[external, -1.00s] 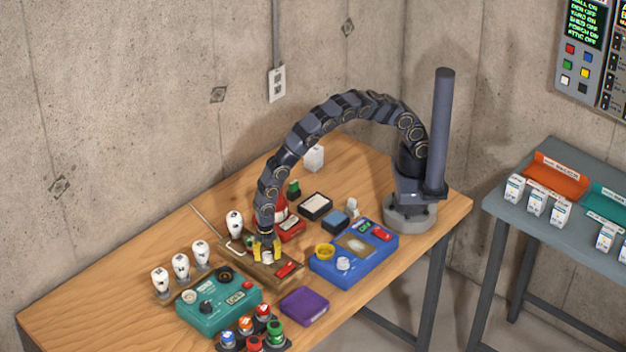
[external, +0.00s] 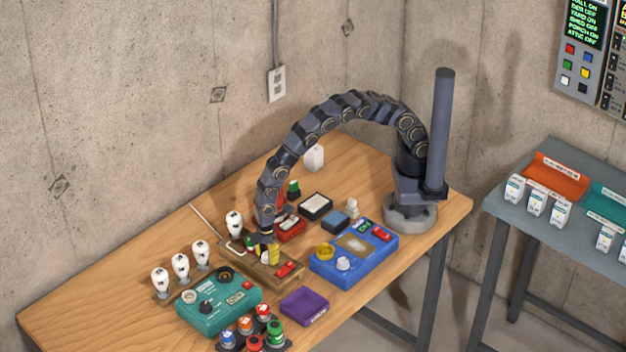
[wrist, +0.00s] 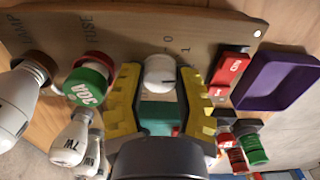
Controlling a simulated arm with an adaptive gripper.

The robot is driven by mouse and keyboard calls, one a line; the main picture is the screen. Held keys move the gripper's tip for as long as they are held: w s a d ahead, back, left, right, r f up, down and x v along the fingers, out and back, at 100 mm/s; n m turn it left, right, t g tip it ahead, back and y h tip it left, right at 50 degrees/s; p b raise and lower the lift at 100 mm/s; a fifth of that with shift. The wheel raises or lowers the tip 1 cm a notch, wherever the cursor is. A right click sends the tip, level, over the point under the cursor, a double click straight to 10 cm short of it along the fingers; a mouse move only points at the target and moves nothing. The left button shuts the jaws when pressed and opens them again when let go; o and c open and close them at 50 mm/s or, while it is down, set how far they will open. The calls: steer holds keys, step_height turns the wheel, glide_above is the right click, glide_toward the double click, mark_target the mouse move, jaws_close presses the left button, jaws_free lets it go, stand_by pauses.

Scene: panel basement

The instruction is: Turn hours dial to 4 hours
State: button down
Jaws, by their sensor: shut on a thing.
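My gripper (external: 268,255) points down at the wooden panel (external: 245,262) in the middle of the table. In the wrist view its yellow fingers (wrist: 160,80) are closed on both sides of a round white knob (wrist: 159,70). The marks 0 and 1 are printed on the panel beside this knob. No "hours" label is readable, so I cannot tell whether this is the hours dial. The knob's pointer direction is not clear. In the external view the fingers mostly hide the knob.
A green 30A fuse (wrist: 90,84) and a lamp (wrist: 15,100) sit left of the fingers in the wrist view; a red switch (wrist: 230,66) is to the right. A purple tray (external: 304,306), blue box (external: 325,268) and teal box (external: 215,318) stand close by.

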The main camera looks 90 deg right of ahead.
mark_target(267, 254)
steer(key=m, duration=1.3)
steer(key=shift+f, duration=0.1)
stand_by(0.4)
steer(key=c, duration=0.7)
jaws_free()
steer(key=shift+o, duration=0.2)
step_height(267, 254, up, 12)
